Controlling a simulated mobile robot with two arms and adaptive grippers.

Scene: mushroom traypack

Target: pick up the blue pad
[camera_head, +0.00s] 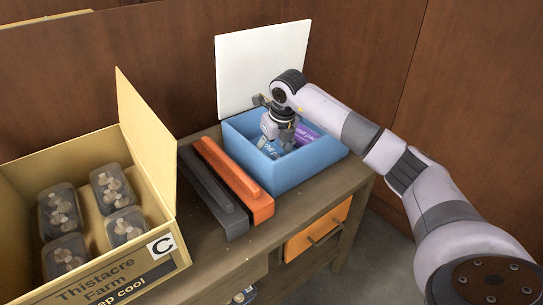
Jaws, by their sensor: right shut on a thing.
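My right gripper (276,137) reaches down into the open blue box (291,172) on the wooden table. It is shut on the light blue pad (268,148), which stands inside the box near its left wall. The fingertips and much of the pad are hidden by the box and the gripper body. A purple pad (306,133) with white lettering lies in the box just right of the gripper. My left gripper is not in view.
The box's white lid (262,62) stands up behind it. A dark grey bar (213,193) and an orange bar (233,180) lie left of the box. A yellow carton (150,150) holds several mushroom packs at the left. A drawer (318,228) with an orange front sits below the tabletop.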

